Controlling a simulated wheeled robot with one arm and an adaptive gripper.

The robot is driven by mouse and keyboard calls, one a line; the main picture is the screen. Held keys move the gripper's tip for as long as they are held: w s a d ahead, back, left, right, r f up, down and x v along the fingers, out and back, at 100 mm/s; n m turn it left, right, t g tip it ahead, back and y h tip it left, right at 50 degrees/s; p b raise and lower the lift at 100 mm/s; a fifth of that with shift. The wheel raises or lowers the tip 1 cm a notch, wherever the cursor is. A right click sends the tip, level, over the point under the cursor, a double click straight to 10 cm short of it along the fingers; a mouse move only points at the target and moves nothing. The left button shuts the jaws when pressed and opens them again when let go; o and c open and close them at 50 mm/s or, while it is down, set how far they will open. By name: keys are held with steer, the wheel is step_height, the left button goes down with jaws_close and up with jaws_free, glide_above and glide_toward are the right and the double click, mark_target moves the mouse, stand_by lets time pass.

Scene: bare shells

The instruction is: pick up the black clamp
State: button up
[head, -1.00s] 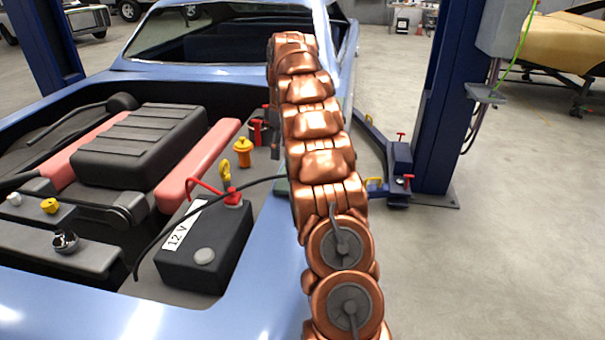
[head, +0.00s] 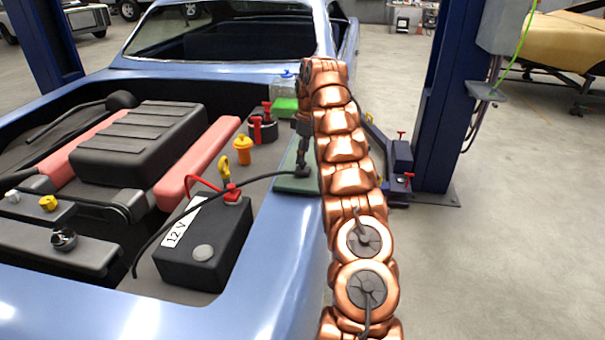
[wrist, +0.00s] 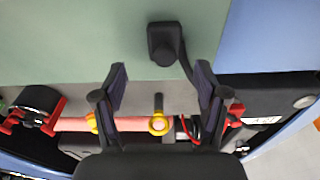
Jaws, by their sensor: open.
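The black clamp (head: 302,171) lies on a green mat (head: 290,185) on the car's fender, at the end of a black cable. In the wrist view the clamp (wrist: 165,44) sits on the mat (wrist: 75,40), just beyond my fingertips and roughly centred between them. My gripper (wrist: 161,78) is open and empty, with one finger on each side. In the head view my gripper (head: 302,138) shows as a dark shape just above the clamp, partly hidden by my copper arm.
A black 12 V battery (head: 205,245) with a red clamp (head: 232,194) stands to the left. A yellow-orange cap (head: 243,148), a dark canister with red parts (head: 262,130) and a green-blue container (head: 286,103) are near. A blue lift post (head: 452,100) stands at right.

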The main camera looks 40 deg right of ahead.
mark_target(303, 168)
steer(key=shift+s+a+f+p, duration=0.1)
steer(key=shift+s+f+p, duration=0.1)
steer(key=shift+f, duration=0.3)
steer(key=shift+s+a+f+p, duration=0.1)
steer(key=shift+f+p, duration=0.15)
steer(key=shift+f, duration=0.3)
steer(key=shift+s+f+p, duration=0.1)
steer(key=shift+f+p, duration=0.1)
steer(key=shift+f, duration=0.3)
steer(key=shift+w+f, duration=0.15)
steer(key=shift+f, duration=0.8)
steer(key=c, duration=1.2)
steer(key=shift+r, duration=0.1)
steer(key=shift+c, duration=0.2)
